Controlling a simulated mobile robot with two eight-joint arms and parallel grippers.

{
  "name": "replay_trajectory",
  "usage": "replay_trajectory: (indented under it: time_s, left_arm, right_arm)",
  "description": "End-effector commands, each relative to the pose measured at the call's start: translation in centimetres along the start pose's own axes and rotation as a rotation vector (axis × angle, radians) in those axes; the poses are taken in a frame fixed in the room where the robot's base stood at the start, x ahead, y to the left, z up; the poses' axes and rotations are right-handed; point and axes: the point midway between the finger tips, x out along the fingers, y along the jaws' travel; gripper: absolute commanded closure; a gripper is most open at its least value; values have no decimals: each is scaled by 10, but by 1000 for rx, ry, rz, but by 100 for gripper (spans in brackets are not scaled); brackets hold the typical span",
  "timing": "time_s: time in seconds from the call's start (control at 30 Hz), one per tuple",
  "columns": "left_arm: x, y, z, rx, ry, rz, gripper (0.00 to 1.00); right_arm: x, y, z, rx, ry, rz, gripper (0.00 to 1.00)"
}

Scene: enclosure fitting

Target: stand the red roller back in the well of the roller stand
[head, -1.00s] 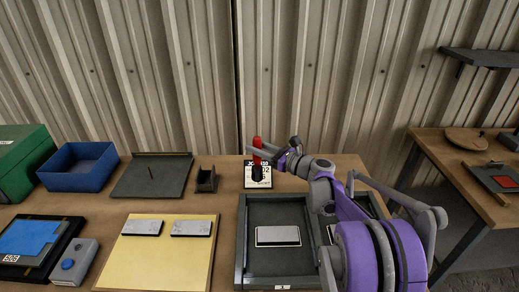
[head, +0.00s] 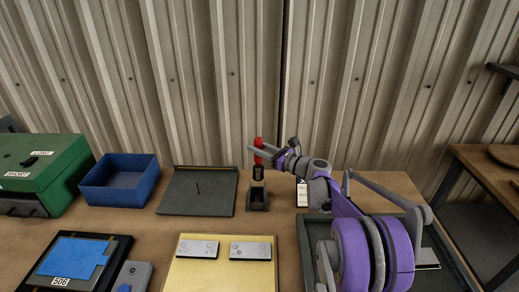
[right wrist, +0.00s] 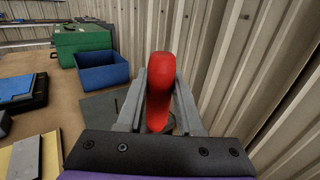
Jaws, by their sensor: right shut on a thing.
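The red roller (head: 258,143), with a black lower part, is upright in my right gripper (head: 260,152), which is shut on its red upper part. The roller stand (head: 258,200) is a small dark block on the table. In the head view the roller's black end shows directly above the stand; I cannot tell whether it has entered the well. In the right wrist view the red roller (right wrist: 160,92) stands between the two fingers and hides what is below it. My left gripper is not in view.
A dark tray (head: 197,192) with a thin upright pin lies left of the stand, then a blue bin (head: 120,182) and a green box (head: 40,165). In front is a yellow mat (head: 215,275) with two grey plates. A white card (head: 302,192) lies to the right, partly behind my arm.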

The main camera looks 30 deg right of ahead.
Motion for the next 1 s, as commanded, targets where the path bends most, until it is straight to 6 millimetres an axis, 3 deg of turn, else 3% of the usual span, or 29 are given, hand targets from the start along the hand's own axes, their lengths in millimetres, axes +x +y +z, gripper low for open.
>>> replay_trajectory:
  time_s: [0.57, 1.0]
  left_arm:
    - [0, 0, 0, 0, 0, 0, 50]
    - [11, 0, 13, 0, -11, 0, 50]
  right_arm:
    - [2, -1, 0, -1, 0, 0, 100]
    - [1, -1, -22, 0, 0, 0, 100]
